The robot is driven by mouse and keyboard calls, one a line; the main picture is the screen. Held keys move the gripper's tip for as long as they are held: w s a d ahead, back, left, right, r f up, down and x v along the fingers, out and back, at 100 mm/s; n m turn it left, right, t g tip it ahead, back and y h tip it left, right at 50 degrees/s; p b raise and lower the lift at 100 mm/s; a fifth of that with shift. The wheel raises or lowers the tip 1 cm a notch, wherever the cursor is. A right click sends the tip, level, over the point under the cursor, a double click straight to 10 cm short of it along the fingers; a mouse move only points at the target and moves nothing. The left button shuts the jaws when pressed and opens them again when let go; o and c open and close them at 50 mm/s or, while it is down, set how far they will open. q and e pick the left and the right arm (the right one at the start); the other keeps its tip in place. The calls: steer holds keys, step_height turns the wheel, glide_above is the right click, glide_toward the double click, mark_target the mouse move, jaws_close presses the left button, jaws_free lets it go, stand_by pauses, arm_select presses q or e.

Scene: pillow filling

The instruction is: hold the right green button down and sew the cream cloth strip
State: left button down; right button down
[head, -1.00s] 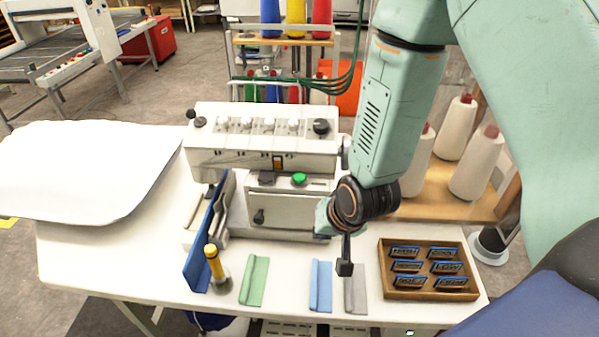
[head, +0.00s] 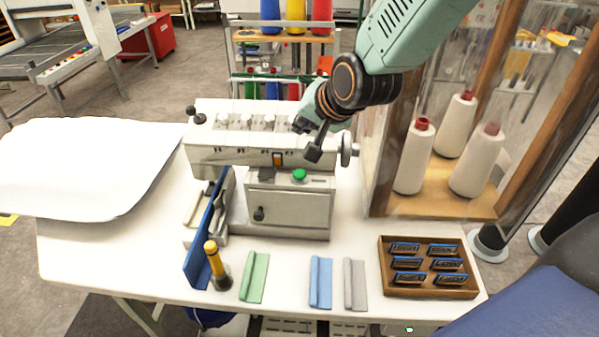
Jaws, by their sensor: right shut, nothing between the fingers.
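A white sewing machine (head: 290,205) stands on the white table. One green button (head: 299,175) shows on the top right of its front housing. My right gripper (head: 313,153) is shut and empty, pointing down just above and slightly right of the button, apart from it in the picture. A green strip (head: 255,278), a blue strip (head: 320,283) and a pale grey strip (head: 355,284) lie in front of the machine; none looks clearly cream. A pale piece (head: 196,207) sits at the machine's left, behind the blue guide; I cannot tell whether it is cloth. My left gripper is not in view.
A blue upright guide (head: 204,240) and a yellow-topped tool (head: 213,262) stand at the machine's left front. A wooden tray (head: 388,282) of labelled tags lies at right. Thread cones (head: 414,158) stand behind it. A white pillow (head: 85,165) covers the table's left.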

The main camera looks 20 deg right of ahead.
steer(key=shift+f, duration=0.1)
steer(key=b, duration=0.4)
glide_above(302, 175)
step_height(302, 175, down, 7)
steer(key=shift+f, duration=0.2)
steer(key=shift+f+b, duration=0.3)
steer(key=shift+f, duration=0.35)
stand_by(0.8)
steer(key=shift+f, duration=0.45)
steer(key=shift+f+b, duration=0.5)
stand_by(0.7)
steer(key=shift+r, duration=0.1)
stand_by(2.1)
steer(key=shift+r+p, duration=0.9)
